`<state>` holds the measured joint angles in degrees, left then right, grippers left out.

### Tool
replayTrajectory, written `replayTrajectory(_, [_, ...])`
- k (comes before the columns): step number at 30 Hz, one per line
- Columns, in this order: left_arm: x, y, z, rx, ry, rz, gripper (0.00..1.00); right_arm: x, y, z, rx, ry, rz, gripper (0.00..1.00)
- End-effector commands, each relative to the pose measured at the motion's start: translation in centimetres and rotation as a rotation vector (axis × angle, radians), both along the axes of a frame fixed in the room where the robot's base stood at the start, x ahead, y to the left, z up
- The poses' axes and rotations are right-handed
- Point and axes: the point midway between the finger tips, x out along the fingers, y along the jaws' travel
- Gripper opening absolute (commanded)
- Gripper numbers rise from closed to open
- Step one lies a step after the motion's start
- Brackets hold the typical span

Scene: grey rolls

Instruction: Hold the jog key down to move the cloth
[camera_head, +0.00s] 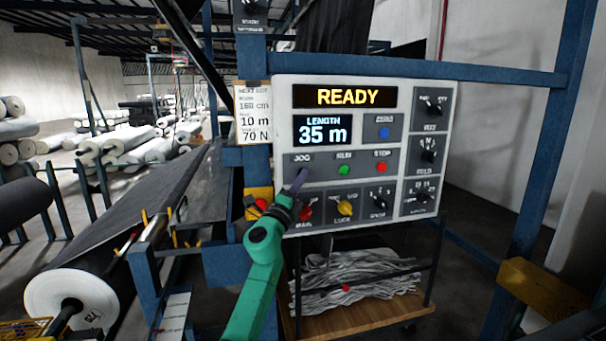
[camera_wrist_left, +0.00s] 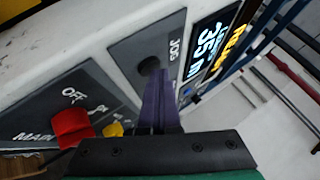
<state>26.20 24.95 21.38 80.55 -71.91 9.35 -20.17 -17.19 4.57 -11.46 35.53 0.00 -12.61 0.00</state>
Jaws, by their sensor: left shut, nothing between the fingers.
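The control panel (camera_head: 465,115) is a pale box on a blue frame. Its displays read READY and LENGTH 35 m. The jog key is under the JOG label at the upper left of the button row; in the left wrist view the dark round jog key (camera_wrist_left: 149,66) shows just beyond the fingertips. My left gripper (camera_head: 300,180) is shut and empty, its purple fingers (camera_wrist_left: 160,95) pointing at the key. I cannot tell whether the tips touch it. The dark cloth (camera_head: 125,205) runs from a large roll at the left. My right gripper is not in view.
The green RUN button (camera_head: 344,170) and red STOP button (camera_head: 381,167) sit right of the jog key. A red knob (camera_head: 306,211) and yellow knob (camera_head: 345,208) lie below. A paper card (camera_head: 254,113) hangs at the left.

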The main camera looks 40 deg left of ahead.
Motion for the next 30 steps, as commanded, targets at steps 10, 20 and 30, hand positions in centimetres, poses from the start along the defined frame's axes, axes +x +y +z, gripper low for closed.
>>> replayTrajectory(10, [-0.7,-1.0,0.0,-0.001,0.000,-0.001,0.00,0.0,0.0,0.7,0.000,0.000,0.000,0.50])
replayTrajectory(20, [-1.5,-2.3,0.2,0.000,0.001,-0.003,0.00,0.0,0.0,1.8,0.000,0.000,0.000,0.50])
replayTrajectory(30, [-3.4,-4.9,0.1,0.000,0.001,-0.002,0.00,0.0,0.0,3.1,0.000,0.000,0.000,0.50])
